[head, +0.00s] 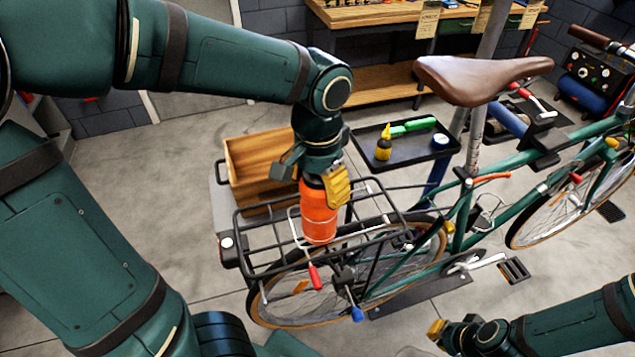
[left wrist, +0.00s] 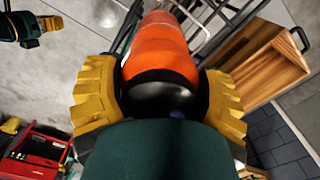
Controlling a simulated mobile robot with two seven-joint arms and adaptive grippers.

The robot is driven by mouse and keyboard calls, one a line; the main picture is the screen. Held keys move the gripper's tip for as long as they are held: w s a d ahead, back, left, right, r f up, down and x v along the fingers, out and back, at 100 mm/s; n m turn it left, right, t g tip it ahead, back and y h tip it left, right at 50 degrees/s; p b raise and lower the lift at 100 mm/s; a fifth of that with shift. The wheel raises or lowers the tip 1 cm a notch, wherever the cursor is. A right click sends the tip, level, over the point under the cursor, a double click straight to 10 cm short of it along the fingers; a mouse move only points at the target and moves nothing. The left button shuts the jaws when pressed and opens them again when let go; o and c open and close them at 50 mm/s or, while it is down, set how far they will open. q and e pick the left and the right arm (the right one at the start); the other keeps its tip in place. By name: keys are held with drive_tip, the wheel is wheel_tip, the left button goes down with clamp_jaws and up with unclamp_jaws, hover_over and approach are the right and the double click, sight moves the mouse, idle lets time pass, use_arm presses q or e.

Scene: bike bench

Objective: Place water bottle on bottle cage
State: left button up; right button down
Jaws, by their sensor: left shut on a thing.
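The orange water bottle (head: 318,212) is in my left gripper (head: 325,187), above the rear rack of a green bicycle. In the left wrist view the gripper's yellow fingers stand on both sides of the bottle (left wrist: 160,50), by its black end. The bottle looks nearly upright in the head view. A thin silver wire piece, apparently the bottle cage (head: 487,212), is on the bicycle frame ahead of the seat tube, to the right of the bottle and apart from it. My right gripper (head: 447,330) is low at the lower right, seen partly; its finger opening is unclear.
The black rear rack (head: 262,268) and rear wheel lie below the bottle. The brown saddle (head: 482,78), repair-stand post and tool tray (head: 405,158) stand near the frame. A wooden crate (head: 262,160) is behind the gripper. Floor shows clear at the lower middle.

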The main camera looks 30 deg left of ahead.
use_arm(q)
drive_tip(key=shift+f, duration=0.1)
drive_tip(key=o, duration=1.3)
drive_tip(key=shift+c, duration=0.2)
